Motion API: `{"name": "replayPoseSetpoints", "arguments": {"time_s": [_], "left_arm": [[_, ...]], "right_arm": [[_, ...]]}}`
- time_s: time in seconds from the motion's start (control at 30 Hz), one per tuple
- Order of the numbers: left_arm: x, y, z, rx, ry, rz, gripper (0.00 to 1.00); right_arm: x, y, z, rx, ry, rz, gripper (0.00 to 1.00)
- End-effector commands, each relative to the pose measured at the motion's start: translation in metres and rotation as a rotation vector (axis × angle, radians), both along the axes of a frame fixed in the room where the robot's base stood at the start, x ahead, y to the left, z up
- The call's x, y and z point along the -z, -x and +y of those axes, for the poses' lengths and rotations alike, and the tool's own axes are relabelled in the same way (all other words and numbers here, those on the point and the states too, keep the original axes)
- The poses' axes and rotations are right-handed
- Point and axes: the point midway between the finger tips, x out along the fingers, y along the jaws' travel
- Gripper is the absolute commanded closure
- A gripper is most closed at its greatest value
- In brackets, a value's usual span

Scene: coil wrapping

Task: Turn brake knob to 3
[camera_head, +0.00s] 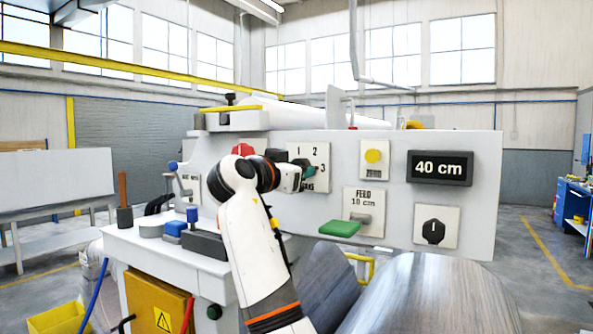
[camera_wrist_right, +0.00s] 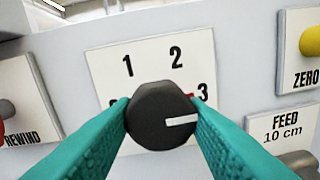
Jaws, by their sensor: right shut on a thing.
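The brake knob (camera_wrist_right: 160,115) is a black faceted knob on a white plate (camera_wrist_right: 110,62) marked 1, 2 and 3; a further mark at the lower left is mostly hidden. Its white pointer line points right, a little below the 3, with a bit of red showing beside the knob near the 3. My right gripper (camera_wrist_right: 162,112) has its teal fingers shut on the knob, one on each side. In the head view my right gripper (camera_head: 306,172) reaches the same dial plate (camera_head: 319,153) and partly covers it. My left gripper is not in view.
The panel also carries a yellow zero button (camera_head: 373,156), a feed plate (camera_head: 363,200) reading 10 cm, a green paddle (camera_head: 339,228), a black dial (camera_head: 433,231) and a 40 cm display (camera_head: 440,168). A red rewind knob (camera_head: 243,149) sits left of the brake dial.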

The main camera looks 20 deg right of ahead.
Motion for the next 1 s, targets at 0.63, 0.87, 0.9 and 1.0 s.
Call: {"name": "replayPoseSetpoints", "arguments": {"time_s": [0.63,0.87,0.9,1.0], "left_arm": [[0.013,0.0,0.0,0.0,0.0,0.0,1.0],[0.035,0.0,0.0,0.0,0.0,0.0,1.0],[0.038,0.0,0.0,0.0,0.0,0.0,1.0],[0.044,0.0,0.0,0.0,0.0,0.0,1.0]], "right_arm": [[0.004,0.011,0.017,-0.002,0.0,-0.001,0.39],[0.005,0.04,0.058,-0.003,-0.001,-0.001,0.39],[0.005,0.045,0.064,-0.003,-0.002,0.0,0.39],[0.005,0.055,0.079,-0.002,-0.002,0.002,0.39]]}}
